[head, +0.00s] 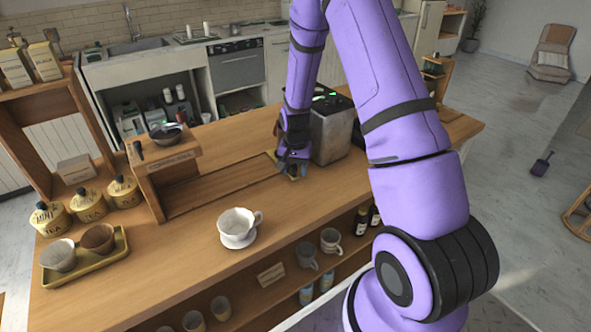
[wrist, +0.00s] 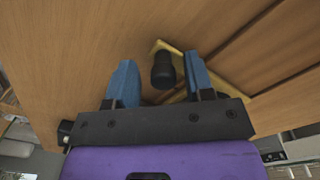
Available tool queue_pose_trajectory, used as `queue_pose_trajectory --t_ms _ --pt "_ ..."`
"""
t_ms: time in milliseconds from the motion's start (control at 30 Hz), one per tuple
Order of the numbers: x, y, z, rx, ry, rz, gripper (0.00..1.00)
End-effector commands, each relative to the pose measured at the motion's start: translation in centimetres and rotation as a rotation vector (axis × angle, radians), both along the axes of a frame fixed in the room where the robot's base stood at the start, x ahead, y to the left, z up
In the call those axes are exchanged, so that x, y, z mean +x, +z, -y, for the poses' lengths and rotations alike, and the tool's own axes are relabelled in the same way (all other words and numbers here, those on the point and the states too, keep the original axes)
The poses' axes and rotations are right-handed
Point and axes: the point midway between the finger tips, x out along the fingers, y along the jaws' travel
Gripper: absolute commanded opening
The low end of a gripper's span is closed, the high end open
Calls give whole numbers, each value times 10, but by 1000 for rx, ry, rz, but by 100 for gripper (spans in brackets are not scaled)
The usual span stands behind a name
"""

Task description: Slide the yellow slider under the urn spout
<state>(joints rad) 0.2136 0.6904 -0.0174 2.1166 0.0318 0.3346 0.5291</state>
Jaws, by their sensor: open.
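The yellow slider (wrist: 157,47) is a flat plate with a black knob (wrist: 163,72) standing on it. In the wrist view the knob lies between the two blue fingers of my gripper (wrist: 160,64), which are open with gaps at their sides. In the head view a bit of the slider (head: 297,177) shows below my gripper (head: 292,168), at the right end of a long recessed track (head: 220,187). The silver urn (head: 333,132) stands just right of my gripper. Its spout is hidden behind my arm and gripper.
A wooden pour-over stand (head: 165,150) is at the track's left end. Yellow tea tins (head: 87,206) and a tray (head: 107,263) with two bowls are at left. Counter between cup and urn is clear.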

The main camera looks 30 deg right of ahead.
Motion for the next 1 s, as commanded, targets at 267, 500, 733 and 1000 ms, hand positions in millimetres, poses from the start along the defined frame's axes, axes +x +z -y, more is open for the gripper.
queue_pose_trajectory --t_ms 267,500,733,1000 --pt "1 44 0 -1 -1 6 48" --pt "1 84 1 -1 -2 4 48" --pt "0 102 1 -1 -2 2 48" --pt "0 104 1 -1 -2 1 48"
